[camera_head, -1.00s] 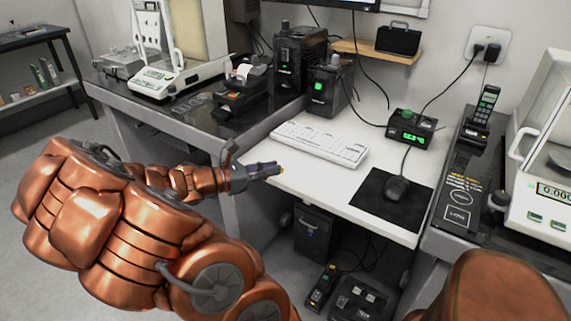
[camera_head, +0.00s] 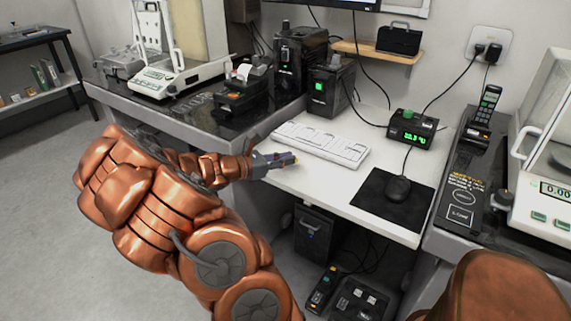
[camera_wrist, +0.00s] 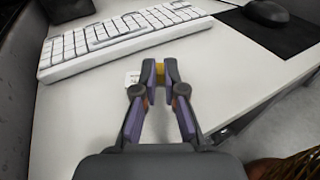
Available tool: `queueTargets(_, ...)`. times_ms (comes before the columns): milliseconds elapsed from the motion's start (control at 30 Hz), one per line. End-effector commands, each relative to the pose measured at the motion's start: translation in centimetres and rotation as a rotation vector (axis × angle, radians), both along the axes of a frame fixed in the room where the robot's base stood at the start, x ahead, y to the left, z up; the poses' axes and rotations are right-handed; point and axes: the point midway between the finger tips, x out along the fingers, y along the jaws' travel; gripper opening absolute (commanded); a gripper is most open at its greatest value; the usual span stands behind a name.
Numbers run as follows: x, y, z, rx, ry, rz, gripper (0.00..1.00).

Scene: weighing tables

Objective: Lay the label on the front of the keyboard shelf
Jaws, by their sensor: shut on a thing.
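The keyboard shelf (camera_head: 325,190) is the white surface between the two dark tables. It also fills the middle of the wrist view (camera_wrist: 215,85). My gripper (camera_head: 292,160) is over the shelf's left front part, in front of the keyboard. In the wrist view my gripper (camera_wrist: 160,72) has its fingertips close together on a small yellow piece. A small white label (camera_wrist: 132,78) with faint dark marks shows beside the left fingertip. The fingers partly hide it, and I cannot tell whether it touches the shelf.
A white keyboard (camera_head: 320,144) lies just beyond my gripper. A black mouse (camera_head: 398,187) rests on a dark mat (camera_head: 380,205) to the right. A black display box (camera_head: 412,130) stands behind them. The shelf between gripper and mat is clear.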

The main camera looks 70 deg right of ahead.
Motion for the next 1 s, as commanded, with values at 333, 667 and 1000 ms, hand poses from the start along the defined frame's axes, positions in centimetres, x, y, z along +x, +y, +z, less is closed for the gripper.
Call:
queueTargets(333,-0.01,0.02,-1.39,-0.001,-0.001,0.000,0.00)
queueTargets(667,-0.03,0.03,-1.66,0.000,0.000,-0.001,0.26)
queueTargets(1000,-0.02,0.03,-1.63,0.000,-0.001,-0.001,0.34)
